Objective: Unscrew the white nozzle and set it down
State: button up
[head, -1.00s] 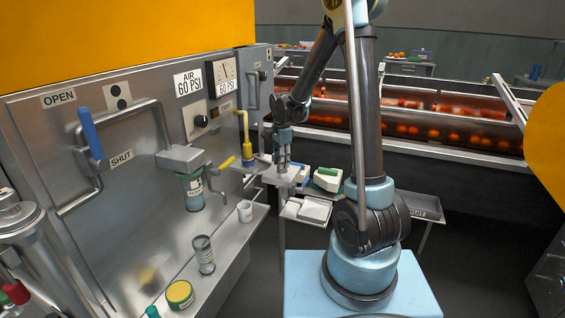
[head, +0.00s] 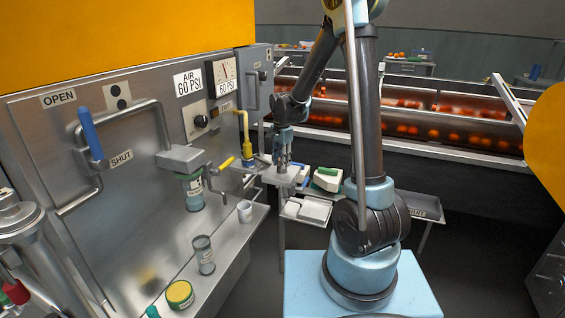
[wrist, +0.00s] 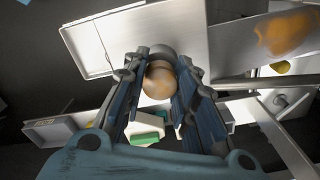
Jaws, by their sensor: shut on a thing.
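My gripper (head: 283,166) points down beside the right end of the steel panel, above a small side table (head: 297,177). In the wrist view, its two fingers (wrist: 160,92) are shut on a pale, round-ended piece (wrist: 158,80), which looks like the white nozzle, tinted tan by the light. A grey rounded part shows just beyond it. I cannot tell whether the nozzle still touches a fitting. In the head view, the fingers hide the nozzle.
A yellow pipe (head: 246,137) stands just left of my gripper. A white block with a green part (head: 328,180) lies to its right, and a pale tray (head: 307,209) sits below. A white cup (head: 245,211) and a jar (head: 204,254) stand on the panel's shelf.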

jog(key=shift+n, duration=0.9)
jog(key=shift+n, duration=0.9)
jog(key=shift+n, duration=0.8)
jog(key=shift+n, duration=0.9)
